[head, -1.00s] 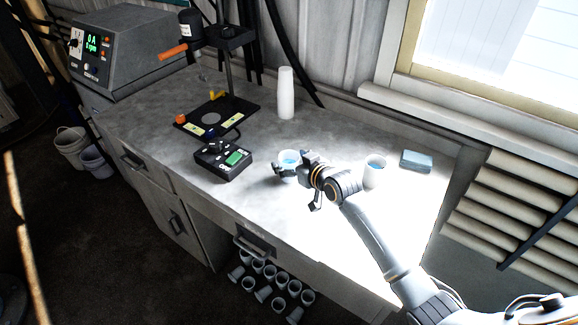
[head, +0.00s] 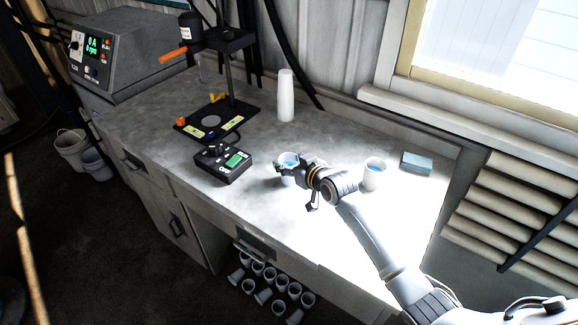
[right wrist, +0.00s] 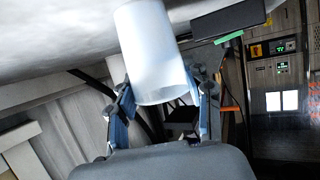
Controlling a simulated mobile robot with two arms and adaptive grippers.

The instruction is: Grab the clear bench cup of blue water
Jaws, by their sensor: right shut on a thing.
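A clear bench cup with blue water (head: 289,160) is at the middle of the bench, partly hidden by my right gripper (head: 287,170). In the right wrist view the cup (right wrist: 155,52) looks frosted and stands between the two fingers of the gripper (right wrist: 160,98), which is shut on it. Whether the cup's base touches the bench is hard to tell. A second cup with bluish water (head: 374,174) stands to the right, behind my right wrist. My left gripper is not in view.
A black control box (head: 224,163) sits close left of the held cup. A stirrer stand (head: 218,118) and a tall white cup stack (head: 286,96) are behind. A blue-grey block (head: 416,161) lies right. Several cups (head: 277,283) are below the bench. The bench's front right is clear.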

